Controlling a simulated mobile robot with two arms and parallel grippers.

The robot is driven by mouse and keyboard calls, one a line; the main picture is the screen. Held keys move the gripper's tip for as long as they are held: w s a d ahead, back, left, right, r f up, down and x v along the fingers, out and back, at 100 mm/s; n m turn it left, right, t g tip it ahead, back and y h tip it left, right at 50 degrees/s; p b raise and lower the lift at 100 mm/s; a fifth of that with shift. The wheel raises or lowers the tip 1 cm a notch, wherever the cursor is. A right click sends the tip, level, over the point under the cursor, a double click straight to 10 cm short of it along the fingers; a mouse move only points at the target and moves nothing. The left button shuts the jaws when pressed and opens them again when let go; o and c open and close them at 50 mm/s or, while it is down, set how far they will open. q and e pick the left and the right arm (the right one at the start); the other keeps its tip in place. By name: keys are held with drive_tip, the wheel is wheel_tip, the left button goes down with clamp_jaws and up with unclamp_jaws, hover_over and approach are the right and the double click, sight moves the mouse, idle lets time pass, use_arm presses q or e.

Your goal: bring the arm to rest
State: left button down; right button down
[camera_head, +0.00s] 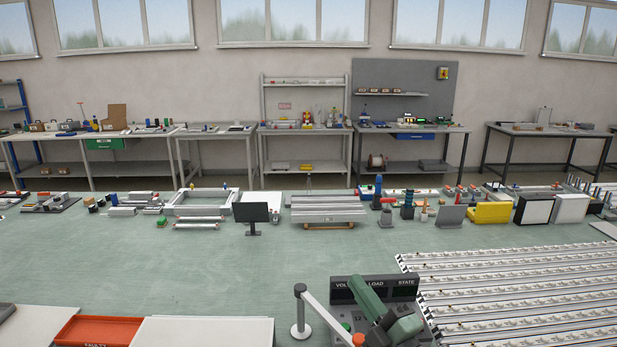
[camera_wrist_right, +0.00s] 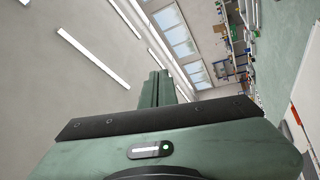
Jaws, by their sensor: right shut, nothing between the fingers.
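My right gripper (camera_head: 358,285) shows at the bottom of the head view, in front of the dark tester with display labels (camera_head: 403,290). It is green and points up and to the left. In the right wrist view its two fingers (camera_wrist_right: 158,80) lie together, shut with nothing between them. That view looks across the room toward ceiling lights and windows. My left gripper is not in view.
A white post with a slanted bar (camera_head: 299,318) stands left of the gripper. Light strips in rows (camera_head: 520,290) cover the right. A red tray (camera_head: 90,329) and white board (camera_head: 205,332) lie front left. Parts line the bench's far edge; the green middle (camera_head: 200,265) is clear.

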drive_tip(key=s+d+f+m+g+h, duration=0.3)
drive_tip(key=s+d+f+m+h, duration=0.3)
drive_tip(key=d+f+m, duration=0.15)
drive_tip(key=s+d+f+m+g+h, duration=0.3)
drive_tip(key=s+d+f+m+h, duration=0.3)
drive_tip(key=f+m, duration=0.3)
drive_tip(key=s+a+f+m+g+y, duration=0.1)
drive_tip(key=s+f+g, duration=0.35)
drive_tip(key=s, duration=0.55)
drive_tip(key=s+a+f+m+g+y, duration=0.15)
drive_tip(key=s+f+g, duration=0.35)
drive_tip(key=s, duration=0.6)
wheel_tip(320, 180, down, 34)
drive_tip(key=s+g+b, duration=0.1)
drive_tip(key=s+b, duration=0.1)
drive_tip(key=b, duration=0.6)
drive_tip(key=s+d+f+b, duration=0.1)
drive_tip(key=s+f+b, duration=0.1)
drive_tip(key=s+f, duration=0.6)
drive_tip(key=s+d+f+n+g+b, duration=0.1)
drive_tip(key=s+f+b, duration=0.2)
drive_tip(key=s+f, duration=0.6)
wheel_tip(320, 180, down, 6)
drive_tip(key=shift+d+f+b, duration=0.1)
drive_tip(key=shift+d+b, duration=0.2)
drive_tip(key=shift+b, duration=0.05)
